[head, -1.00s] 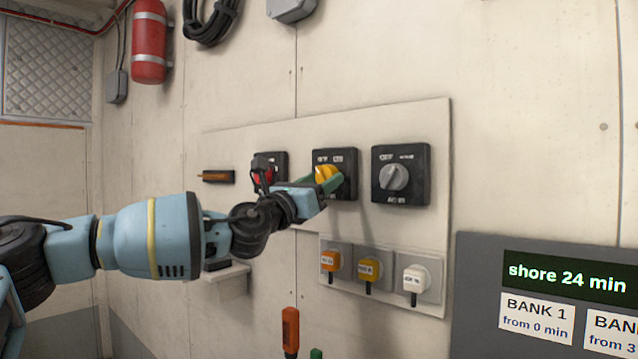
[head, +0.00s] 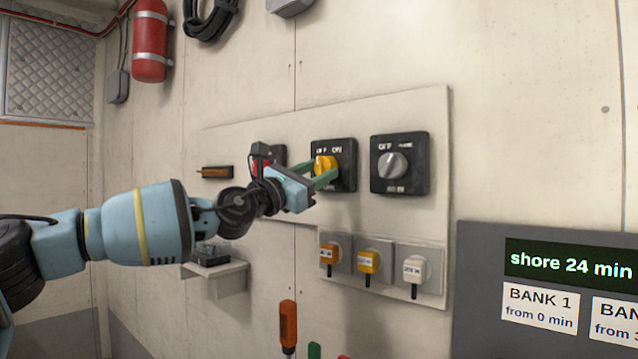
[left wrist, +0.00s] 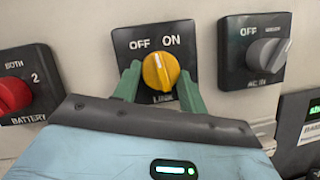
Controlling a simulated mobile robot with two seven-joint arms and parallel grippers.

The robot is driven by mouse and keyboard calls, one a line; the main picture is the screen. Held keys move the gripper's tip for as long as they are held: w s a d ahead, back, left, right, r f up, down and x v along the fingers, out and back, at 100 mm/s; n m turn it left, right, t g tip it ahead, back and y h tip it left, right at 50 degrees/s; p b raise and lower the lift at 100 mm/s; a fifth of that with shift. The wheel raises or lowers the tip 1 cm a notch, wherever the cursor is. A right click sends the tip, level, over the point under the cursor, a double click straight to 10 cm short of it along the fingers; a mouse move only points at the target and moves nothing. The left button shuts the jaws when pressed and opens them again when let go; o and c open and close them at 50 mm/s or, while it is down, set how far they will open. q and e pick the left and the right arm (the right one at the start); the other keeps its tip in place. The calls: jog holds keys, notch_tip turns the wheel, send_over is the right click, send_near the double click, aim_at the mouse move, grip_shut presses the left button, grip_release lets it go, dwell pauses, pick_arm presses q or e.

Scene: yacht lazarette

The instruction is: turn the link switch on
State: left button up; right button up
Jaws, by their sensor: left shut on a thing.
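The link switch (head: 347,148) is a black square box with a yellow knob (head: 323,163) on the wall panel. In the left wrist view, the knob (left wrist: 160,70) sits under the words OFF, at upper left, and ON, at upper right. The exact way the knob points is hard to tell. My left gripper (head: 320,177) reaches the switch from the left. Its green fingers stand on either side of the yellow knob in the left wrist view (left wrist: 158,82), shut on it. The fingers partly hide the lower label. My right gripper is not in view.
The red battery switch (left wrist: 14,94) is left of the link switch, partly behind my gripper in the head view. The grey AC IN switch (head: 399,164) is close on the right. Labelled plugs (head: 368,262) sit below. A grey display board (head: 480,300) stands at lower right.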

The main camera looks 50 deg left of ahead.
pick_arm(q)
jog(key=m+h+b, duration=0.1)
jog(key=m, duration=0.2)
jog(key=shift+a+f+m+g+h+b, duration=0.1)
jog(key=shift+a+m+g+h+b, duration=0.1)
jog(key=shift+m+g+h+b, duration=0.15)
jog(key=shift+m+h, duration=0.45)
jog(key=shift+m, duration=0.5)
jog(key=shift+a+r+m+g+h, duration=0.1)
jog(key=shift+r+m+g+h, duration=0.15)
jog(key=shift+m+g, duration=0.65)
jog(key=shift+m+h, duration=0.35)
jog(key=shift+m, duration=0.75)
jog(key=shift+r+m, duration=0.1)
jog(key=shift+m, duration=0.2)
